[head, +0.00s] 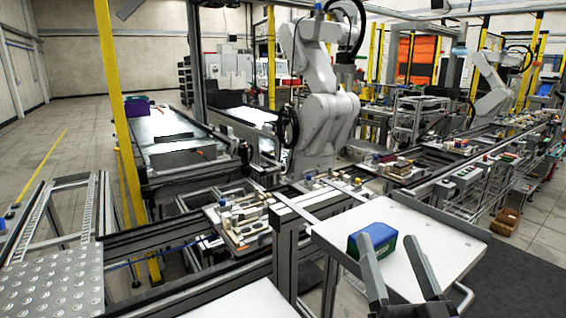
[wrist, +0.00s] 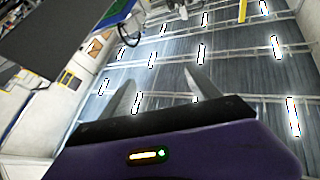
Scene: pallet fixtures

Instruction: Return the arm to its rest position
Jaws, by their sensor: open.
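My gripper (head: 396,262) is in the lower right of the head view. Its two grey fingers are spread apart with nothing between them. They point up over a white table (head: 440,250). In the wrist view my gripper (wrist: 158,95) also shows two separate fingers, with only the far ceiling and its lights behind them. A blue and green box (head: 373,241) sits on the white table, just behind the left finger in the head view and partly covered by it.
A conveyor line with a pallet fixture (head: 240,222) runs left of the white table. A large white robot arm (head: 322,110) stands behind it. A yellow post (head: 120,130) rises at the left. Open floor (head: 40,150) lies at the far left.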

